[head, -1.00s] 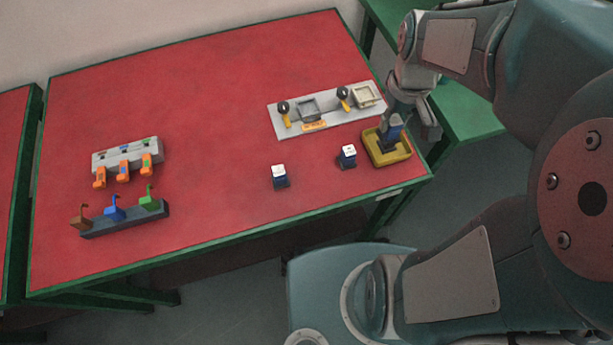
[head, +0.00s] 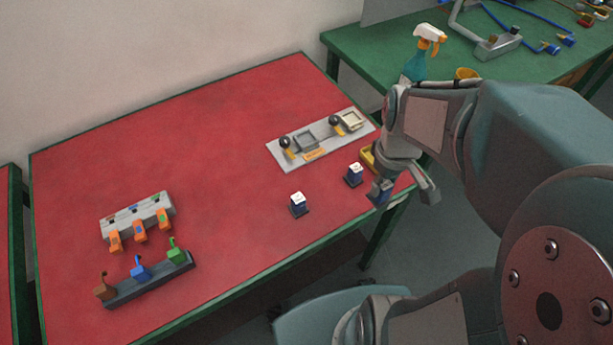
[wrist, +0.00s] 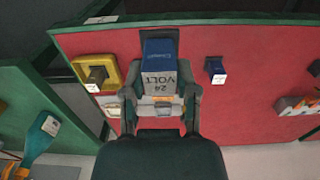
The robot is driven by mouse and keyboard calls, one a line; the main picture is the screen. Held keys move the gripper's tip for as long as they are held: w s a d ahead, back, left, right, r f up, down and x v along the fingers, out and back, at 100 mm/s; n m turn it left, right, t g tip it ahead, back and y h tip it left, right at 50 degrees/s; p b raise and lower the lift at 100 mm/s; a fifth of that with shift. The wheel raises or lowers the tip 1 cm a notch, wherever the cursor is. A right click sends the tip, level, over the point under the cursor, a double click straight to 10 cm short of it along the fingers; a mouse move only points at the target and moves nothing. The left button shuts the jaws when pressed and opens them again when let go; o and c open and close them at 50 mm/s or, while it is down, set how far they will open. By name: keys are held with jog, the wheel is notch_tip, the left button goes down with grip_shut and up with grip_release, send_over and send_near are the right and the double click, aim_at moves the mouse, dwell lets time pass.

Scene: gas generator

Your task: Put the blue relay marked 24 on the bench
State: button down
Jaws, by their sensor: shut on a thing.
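My gripper (head: 382,184) is shut on a blue relay (wrist: 159,60). The relay's grey face reads "24 VOLT" in the wrist view. In the head view the held relay (head: 376,194) is near the front right corner of the red-topped bench (head: 215,140), in front of the yellow tray (head: 368,157). I cannot tell whether its base touches the bench. My gripper hides most of the tray in the head view. In the wrist view the tray (wrist: 110,66) has a dark block with a pale label (wrist: 96,76) in it.
A grey panel with levers (head: 318,140) lies behind. Orange-tagged locks (head: 139,230) and a hook rack (head: 148,280) are left. The bench middle is clear.

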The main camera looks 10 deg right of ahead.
jog(key=w+a+f, duration=0.2)
jog(key=w+f, duration=0.1)
jog(key=w+a+f, duration=0.2)
jog(key=w+a, duration=0.1)
jog(key=w+a+f, duration=0.2)
jog(key=w+f, duration=0.1)
jog(key=w, duration=0.1)
jog(key=shift+a+f, duration=0.35)
jog(key=shift+a, duration=0.05)
jog(key=shift+w+d+f, duration=0.1)
jog(key=shift+w+f, duration=0.15)
jog(key=shift+w+d+f, duration=0.15)
jog(key=shift+d+f, duration=0.1)
jog(key=f, duration=0.3)
jog(key=shift+w+d+f, duration=0.1)
jog(key=shift+w+d, duration=0.05)
jog(key=shift+d, duration=0.25)
jog(key=shift+a+f, duration=0.15)
jog(key=shift+a, duration=0.65)
jog(key=c, duration=0.7)
grip_release()
jog(key=shift+d+f, duration=0.1)
jog(key=shift+d, duration=0.05)
jog(key=o, duration=0.3)
jog(key=shift+d, duration=0.45)
jog(key=shift+a, duration=0.1)
